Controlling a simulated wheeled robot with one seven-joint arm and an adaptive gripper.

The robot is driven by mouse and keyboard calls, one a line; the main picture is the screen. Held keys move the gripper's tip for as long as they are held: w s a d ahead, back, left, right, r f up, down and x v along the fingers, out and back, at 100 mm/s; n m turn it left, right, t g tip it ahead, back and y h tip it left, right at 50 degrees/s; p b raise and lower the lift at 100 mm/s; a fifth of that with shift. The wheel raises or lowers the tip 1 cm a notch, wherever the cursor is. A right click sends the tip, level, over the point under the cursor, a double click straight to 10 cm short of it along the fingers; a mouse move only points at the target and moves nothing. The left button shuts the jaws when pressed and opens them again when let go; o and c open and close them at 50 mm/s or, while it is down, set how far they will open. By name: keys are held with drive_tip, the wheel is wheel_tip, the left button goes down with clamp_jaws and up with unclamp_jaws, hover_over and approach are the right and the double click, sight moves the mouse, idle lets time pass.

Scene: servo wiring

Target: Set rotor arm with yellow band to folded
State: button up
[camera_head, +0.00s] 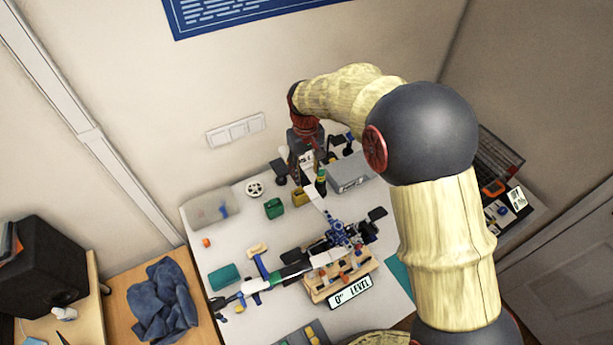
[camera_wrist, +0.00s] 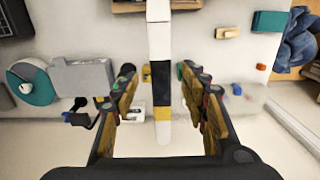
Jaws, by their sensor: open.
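The rotor arm with the yellow band (camera_wrist: 162,113) is white with a black section and a yellow band near its free end. In the wrist view it runs straight from the top centre down between my fingers. My gripper (camera_wrist: 157,72) is open, one finger on each side of the arm, with gaps showing. In the head view the white arm (camera_head: 315,193) extends from the blue drone hub (camera_head: 342,232) up to my gripper (camera_head: 308,165), which partly hides its end. Another rotor arm (camera_head: 290,271), white and black, reaches toward the lower left.
The drone sits on a wooden stand with a "0° LEVEL" sign (camera_head: 350,291). A grey box (camera_head: 350,172), a green block (camera_head: 274,208), a white reel (camera_head: 255,188) and a clear bag (camera_head: 211,208) lie around it. A blue cloth (camera_head: 161,300) lies at left. White tabletop shows between them.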

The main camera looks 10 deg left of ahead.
sight(306, 183)
drive_tip(key=shift+s+f, duration=0.1)
drive_tip(key=shift+f, duration=1.8)
drive_tip(key=shift+c, duration=0.3)
clamp_jaws()
